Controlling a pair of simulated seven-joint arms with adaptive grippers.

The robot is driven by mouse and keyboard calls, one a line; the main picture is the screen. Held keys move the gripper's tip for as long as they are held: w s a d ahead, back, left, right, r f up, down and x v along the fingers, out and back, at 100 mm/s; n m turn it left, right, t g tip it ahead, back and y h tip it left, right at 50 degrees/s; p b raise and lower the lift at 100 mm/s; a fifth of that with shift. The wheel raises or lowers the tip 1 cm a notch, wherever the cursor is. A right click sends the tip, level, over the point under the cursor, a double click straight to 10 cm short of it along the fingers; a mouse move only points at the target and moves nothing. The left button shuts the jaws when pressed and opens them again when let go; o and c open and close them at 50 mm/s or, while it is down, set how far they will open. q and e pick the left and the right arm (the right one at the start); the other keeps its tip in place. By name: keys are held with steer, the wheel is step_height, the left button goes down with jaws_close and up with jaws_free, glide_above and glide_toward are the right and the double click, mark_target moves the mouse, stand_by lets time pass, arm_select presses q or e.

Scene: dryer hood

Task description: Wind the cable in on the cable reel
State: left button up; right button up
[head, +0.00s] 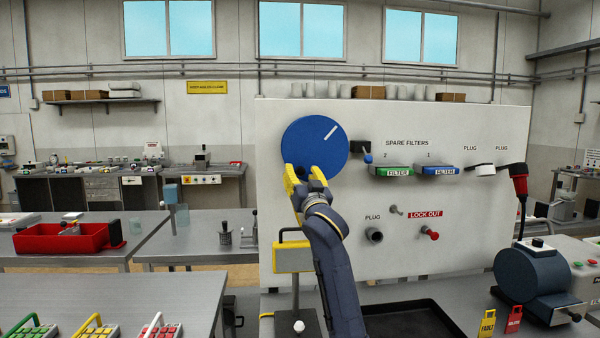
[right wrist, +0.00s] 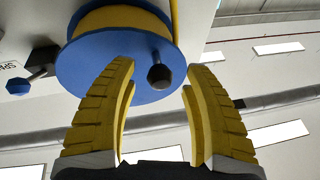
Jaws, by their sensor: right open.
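The cable reel (head: 315,145) is a blue disc with a white line at its upper right, on the left part of the white panel. In the right wrist view its blue flange (right wrist: 85,65) stands in front of a yellow drum (right wrist: 125,20). A dark crank knob (right wrist: 160,77) sticks out from the flange. My right gripper (head: 303,172) is at the lower edge of the reel. In the right wrist view its yellow fingers (right wrist: 156,80) are open, one on each side of the knob, with visible gaps. My left gripper is not in view.
A lever with a blue knob (head: 368,158) sits just right of the reel. Filters (head: 437,170), plugs and a red lock-out knob (head: 433,235) are further right. A yellow-framed fixture (head: 292,257) stands below the reel, beside my right arm. A blue motor-like machine (head: 533,283) stands at right.

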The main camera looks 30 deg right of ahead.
steer(key=shift+w+d+r, duration=0.2)
steer(key=shift+w+r, duration=0.1)
steer(key=shift+w, duration=0.35)
steer(key=shift+o, duration=0.2)
jaws_close()
